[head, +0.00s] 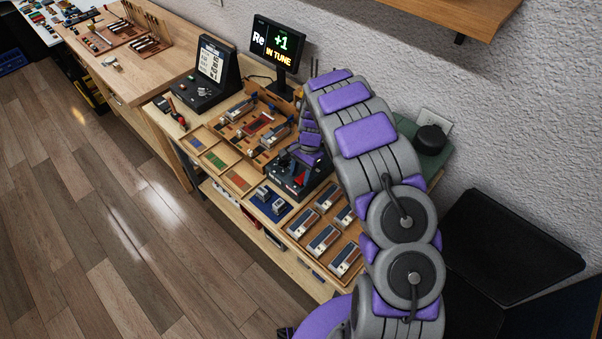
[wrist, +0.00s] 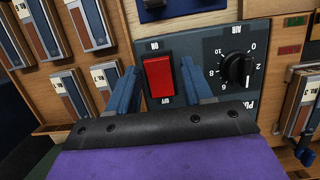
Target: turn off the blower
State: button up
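The blower is a dark grey box (head: 290,187) on the bench, partly hidden by my arm in the head view. In the wrist view its panel (wrist: 215,55) carries a red rocker switch (wrist: 158,77) and a black AIR knob (wrist: 238,68) with a numbered dial. An ON label is printed by the switch's upper end in that view. My gripper (wrist: 159,70) is open and empty, with one blue finger on each side of the switch. Whether the fingers touch the panel cannot be told. In the head view my gripper (head: 308,160) is just over the box.
A tray of labelled reed blocks (head: 325,238) lies beside the blower, nearer the front right. A wooden case (head: 235,128) of parts is on its other side. A monitor (head: 276,44) reads "Re +1 IN TUNE". The textured wall (head: 370,60) bounds the back.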

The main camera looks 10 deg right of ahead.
jog(key=shift+o, duration=0.4)
jog(key=shift+s, duration=0.1)
jog(key=shift+r, duration=0.1)
jog(key=p+v, duration=0.1)
jog(key=v, duration=1.6)
jog(key=shift+r, duration=0.1)
